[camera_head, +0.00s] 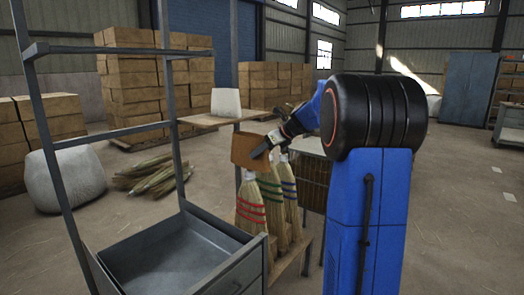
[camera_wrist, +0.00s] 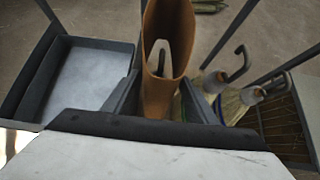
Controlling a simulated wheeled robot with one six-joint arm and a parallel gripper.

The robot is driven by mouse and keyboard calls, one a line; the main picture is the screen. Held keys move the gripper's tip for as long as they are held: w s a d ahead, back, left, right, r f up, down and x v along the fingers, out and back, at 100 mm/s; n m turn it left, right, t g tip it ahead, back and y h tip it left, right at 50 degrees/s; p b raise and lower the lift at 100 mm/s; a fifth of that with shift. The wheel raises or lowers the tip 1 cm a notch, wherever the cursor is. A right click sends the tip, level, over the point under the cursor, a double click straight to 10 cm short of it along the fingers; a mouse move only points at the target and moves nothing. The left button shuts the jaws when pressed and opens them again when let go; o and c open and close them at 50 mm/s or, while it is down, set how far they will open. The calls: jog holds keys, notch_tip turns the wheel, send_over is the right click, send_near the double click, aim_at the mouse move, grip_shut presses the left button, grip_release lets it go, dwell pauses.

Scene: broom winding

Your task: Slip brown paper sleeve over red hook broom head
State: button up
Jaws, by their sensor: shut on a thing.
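The brown paper sleeve (camera_head: 247,149) is held upright by my gripper (camera_head: 264,149), directly above the red-banded broom (camera_head: 250,205). In the wrist view the sleeve (camera_wrist: 165,35) stands between the two dark fingers of my gripper (camera_wrist: 160,105), which is shut on its near wall. The sleeve's top is open.
A green-banded broom (camera_head: 271,190) and a blue-banded broom (camera_head: 289,188) stand close to the right. Their hooks (camera_wrist: 230,66) rise beside the sleeve. A grey metal tray (camera_head: 180,255) with an upright frame stands at the left. A wooden shelf (camera_head: 215,119) lies behind.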

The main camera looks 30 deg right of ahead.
send_over(262, 217)
notch_tip(262, 217, down, 8)
jog(key=shift+w, duration=0.15)
dwell(1.6)
jog(key=shift+d+f, duration=0.1)
jog(key=shift+f, duration=0.1)
jog(key=shift+f, duration=6.4)
jog(key=shift+f, duration=5.4)
